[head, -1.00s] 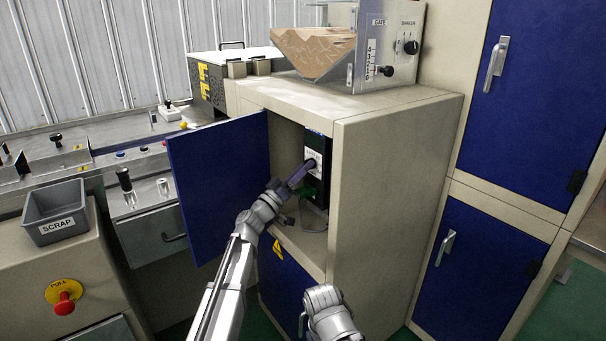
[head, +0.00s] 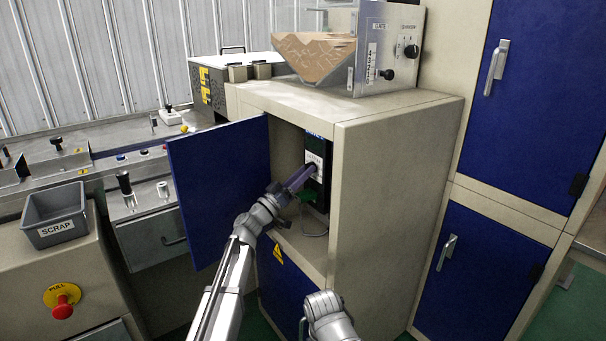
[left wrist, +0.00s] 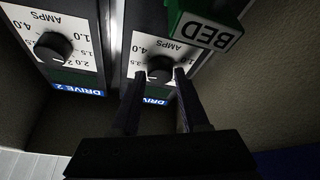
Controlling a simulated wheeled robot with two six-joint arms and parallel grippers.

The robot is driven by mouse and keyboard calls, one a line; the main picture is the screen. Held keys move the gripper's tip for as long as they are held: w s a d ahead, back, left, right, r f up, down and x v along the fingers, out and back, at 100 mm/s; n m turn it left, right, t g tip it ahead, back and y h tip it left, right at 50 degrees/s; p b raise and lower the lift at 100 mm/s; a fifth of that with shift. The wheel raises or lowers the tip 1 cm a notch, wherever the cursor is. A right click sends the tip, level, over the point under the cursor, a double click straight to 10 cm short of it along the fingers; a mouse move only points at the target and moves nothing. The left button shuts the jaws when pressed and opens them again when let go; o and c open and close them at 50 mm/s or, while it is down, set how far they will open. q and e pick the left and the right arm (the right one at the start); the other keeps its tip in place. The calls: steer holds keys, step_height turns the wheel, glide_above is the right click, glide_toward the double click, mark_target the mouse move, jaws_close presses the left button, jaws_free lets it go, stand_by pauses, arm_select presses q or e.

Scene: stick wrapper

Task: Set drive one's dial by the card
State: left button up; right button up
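Inside the open cabinet (head: 395,180), two dial panels show in the left wrist view, upside down. One is marked DRIVE 2 (left wrist: 75,87). Drive one's dial, by its place beside it, is the black knob (left wrist: 160,68) on a white AMPS scale; its label's number is hidden behind a finger. My left gripper (left wrist: 160,74) reaches in with its fingers either side of this knob; whether they touch it is unclear. It also shows in the head view (head: 308,172). My right gripper is out of view; only my right arm shows. The setting card is not identifiable.
The blue cabinet door (head: 215,190) stands open to the left of my left arm. A clear hopper (head: 315,60) and knob box (head: 400,55) stand on the cabinet top.

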arm_select(q)
steer(key=o, duration=0.4)
steer(key=shift+c, duration=0.2)
steer(key=b+v, duration=0.3)
steer(key=v, duration=0.4)
steer(key=shift+s+a+f, duration=0.15)
steer(key=shift+a+f, duration=0.05)
steer(key=shift+a, duration=0.05)
